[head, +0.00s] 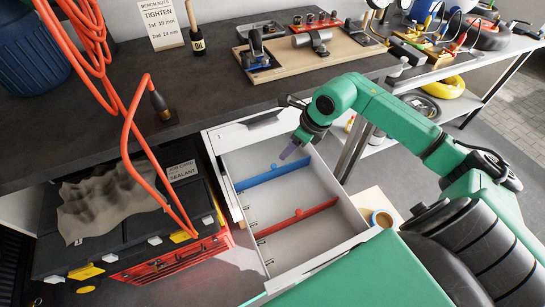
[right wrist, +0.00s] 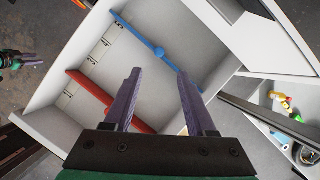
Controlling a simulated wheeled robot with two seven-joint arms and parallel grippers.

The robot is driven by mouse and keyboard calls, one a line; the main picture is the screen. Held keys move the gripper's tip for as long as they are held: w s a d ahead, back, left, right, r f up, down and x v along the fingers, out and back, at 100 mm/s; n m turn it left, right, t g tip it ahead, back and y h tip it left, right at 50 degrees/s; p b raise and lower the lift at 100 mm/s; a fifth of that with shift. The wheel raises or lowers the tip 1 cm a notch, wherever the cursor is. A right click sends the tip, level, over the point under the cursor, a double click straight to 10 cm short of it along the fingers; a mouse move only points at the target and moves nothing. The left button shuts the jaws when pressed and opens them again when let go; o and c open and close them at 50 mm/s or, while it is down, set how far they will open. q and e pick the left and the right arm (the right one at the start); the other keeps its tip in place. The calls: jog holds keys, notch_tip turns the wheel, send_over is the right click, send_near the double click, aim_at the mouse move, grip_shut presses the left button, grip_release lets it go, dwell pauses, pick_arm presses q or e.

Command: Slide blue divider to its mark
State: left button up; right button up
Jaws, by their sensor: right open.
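The blue divider (head: 262,178) spans the open white drawer (head: 345,190), with a round knob at its middle. The red divider (head: 285,225) lies nearer the drawer front. Small dark marks (head: 253,224) run along the drawer's left side; which one belongs to the blue divider I cannot tell. My right gripper (head: 291,152) is over the drawer, near the blue divider's knob. In the right wrist view it is open and empty (right wrist: 159,73), with the blue divider (right wrist: 140,38) beyond its fingertips. My left gripper (right wrist: 31,62) shows small at that view's left edge.
The dark workbench top (head: 190,90) overhangs the drawer's back. A black toolbox (head: 105,235) with a cloth and an orange cable stands left of the drawer. The drawer floor between the dividers is clear.

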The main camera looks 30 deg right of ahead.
aim_at(273, 165)
jog(key=p+x, duration=0.1)
jog(key=x, duration=1)
jog(key=shift+f, duration=0.4)
jog(key=c, duration=0.8)
pick_arm(q)
jog(key=shift+s+r, duration=0.45)
jog(key=shift+r, duration=0.15)
pick_arm(e)
grip_shut()
jog(key=shift+w, duration=0.1)
